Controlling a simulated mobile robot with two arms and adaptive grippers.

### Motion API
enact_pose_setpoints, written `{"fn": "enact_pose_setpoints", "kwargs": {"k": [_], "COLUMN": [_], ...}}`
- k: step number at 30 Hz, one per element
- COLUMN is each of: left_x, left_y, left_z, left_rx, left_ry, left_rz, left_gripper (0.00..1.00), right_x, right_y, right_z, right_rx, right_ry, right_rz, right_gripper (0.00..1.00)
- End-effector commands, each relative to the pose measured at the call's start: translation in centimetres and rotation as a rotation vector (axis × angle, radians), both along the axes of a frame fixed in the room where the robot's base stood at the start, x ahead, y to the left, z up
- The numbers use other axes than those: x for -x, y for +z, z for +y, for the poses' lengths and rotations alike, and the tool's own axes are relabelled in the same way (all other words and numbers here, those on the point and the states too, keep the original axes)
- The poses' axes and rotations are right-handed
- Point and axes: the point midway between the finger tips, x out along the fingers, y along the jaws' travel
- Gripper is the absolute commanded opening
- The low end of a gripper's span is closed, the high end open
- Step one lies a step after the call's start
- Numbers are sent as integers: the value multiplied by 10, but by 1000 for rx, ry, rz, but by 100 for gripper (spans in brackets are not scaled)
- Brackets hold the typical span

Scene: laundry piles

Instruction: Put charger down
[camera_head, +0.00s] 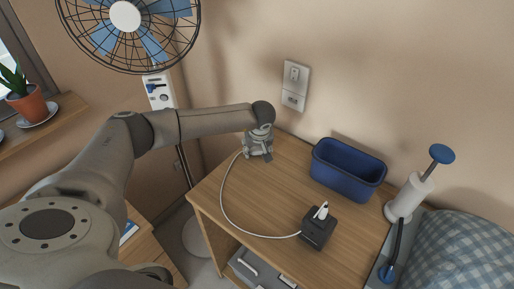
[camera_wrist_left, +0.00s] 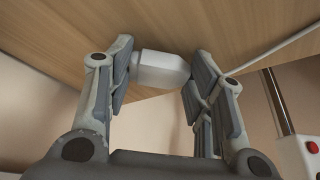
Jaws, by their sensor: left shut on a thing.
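The charger is a white block (camera_wrist_left: 160,68) held between the two fingers of my left gripper in the left wrist view. My left gripper (camera_head: 258,150) is at the left back part of the wooden table top (camera_head: 270,205), close to the wall, and is shut on the charger; it also shows in the left wrist view (camera_wrist_left: 163,75). In the head view the gripper hides most of the charger. A white cable (camera_head: 229,215) curves from the gripper over the table to a black cube (camera_head: 318,231) with a white plug on top. My right gripper is not in view.
A blue bin (camera_head: 347,172) stands at the back of the table. A white holder (camera_head: 405,198) with a blue-topped handle stands at the right, beside a checked pillow (camera_head: 465,250). A wall socket (camera_head: 295,86) is above. The table's middle is clear except for the cable.

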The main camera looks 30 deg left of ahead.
Motion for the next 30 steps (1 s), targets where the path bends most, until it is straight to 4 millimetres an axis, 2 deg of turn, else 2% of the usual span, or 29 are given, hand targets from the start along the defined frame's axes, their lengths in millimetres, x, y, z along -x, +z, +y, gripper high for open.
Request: {"fn": "enact_pose_setpoints", "kwargs": {"k": [6, 7, 11, 22, 27, 30], "left_x": [0, 0, 0, 0, 0, 4], "left_y": [-4, -4, -4, -2, 13, 23], "left_z": [0, 0, 0, 0, 0, -4], "left_rx": [-1, 0, 0, 0, 1, 0], "left_ry": [0, 0, 0, 0, 0, -2], "left_rz": [1, 1, 1, 0, -1, -4], "left_gripper": [23, 52, 69, 70, 70, 70], "right_x": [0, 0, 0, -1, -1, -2], "right_y": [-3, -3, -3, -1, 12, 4], "right_z": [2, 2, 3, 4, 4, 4], "right_rx": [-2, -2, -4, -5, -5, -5], "right_ry": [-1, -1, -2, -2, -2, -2], "right_rz": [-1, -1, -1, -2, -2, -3], "right_gripper": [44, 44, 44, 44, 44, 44]}}
